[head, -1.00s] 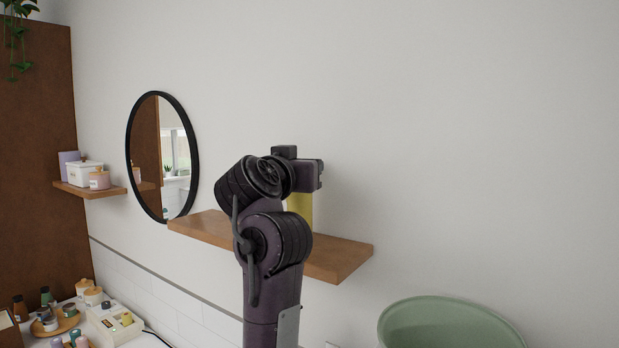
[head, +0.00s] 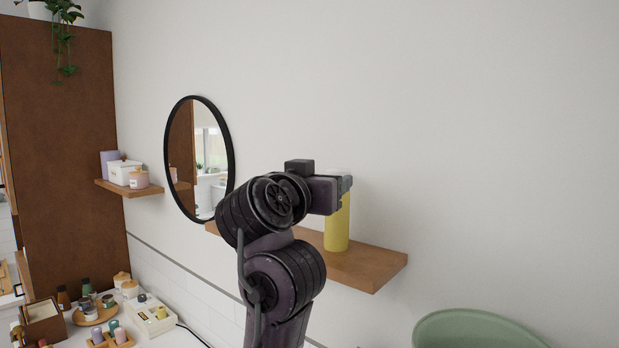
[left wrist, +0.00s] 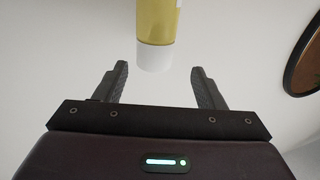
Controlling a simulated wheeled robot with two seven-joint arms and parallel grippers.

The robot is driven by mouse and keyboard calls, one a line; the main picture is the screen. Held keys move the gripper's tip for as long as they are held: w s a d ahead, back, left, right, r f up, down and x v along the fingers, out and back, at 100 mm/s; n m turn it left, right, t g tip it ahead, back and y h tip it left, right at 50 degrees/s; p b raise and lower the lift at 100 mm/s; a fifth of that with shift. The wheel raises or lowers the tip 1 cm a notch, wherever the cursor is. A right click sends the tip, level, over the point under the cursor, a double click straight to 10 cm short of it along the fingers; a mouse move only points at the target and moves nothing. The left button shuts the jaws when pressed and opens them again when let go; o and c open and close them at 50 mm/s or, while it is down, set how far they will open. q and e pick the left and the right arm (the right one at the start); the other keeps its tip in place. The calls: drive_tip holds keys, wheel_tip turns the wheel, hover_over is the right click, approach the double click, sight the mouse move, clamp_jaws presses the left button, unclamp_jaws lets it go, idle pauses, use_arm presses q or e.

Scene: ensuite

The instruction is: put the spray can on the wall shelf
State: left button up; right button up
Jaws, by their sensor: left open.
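The spray can is yellow and stands upright on the wooden wall shelf (head: 375,268) in the head view (head: 337,228). My left gripper (head: 345,190) is at the can's upper part, in front of and partly over it. In the left wrist view the gripper (left wrist: 160,75) is open, with its fingers apart. The can's white cap (left wrist: 154,57) and yellow body (left wrist: 167,20) show between and beyond the fingertips, with gaps on both sides. My arm hides part of the shelf. My right gripper is not in view.
A round black-framed mirror (head: 231,150) hangs left of the shelf. A smaller shelf (head: 145,191) farther left holds jars. A counter with bottles and a white box (head: 150,317) is at lower left. A green rounded object (head: 470,328) is at lower right.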

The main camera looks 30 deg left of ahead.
use_arm(q)
drive_tip(key=s, duration=0.1)
drive_tip(key=s+p, duration=0.1)
drive_tip(key=s, duration=0.3)
drive_tip(key=shift+s+d+f, duration=0.1)
drive_tip(key=shift+s+d, duration=0.15)
drive_tip(key=shift+d, duration=0.1)
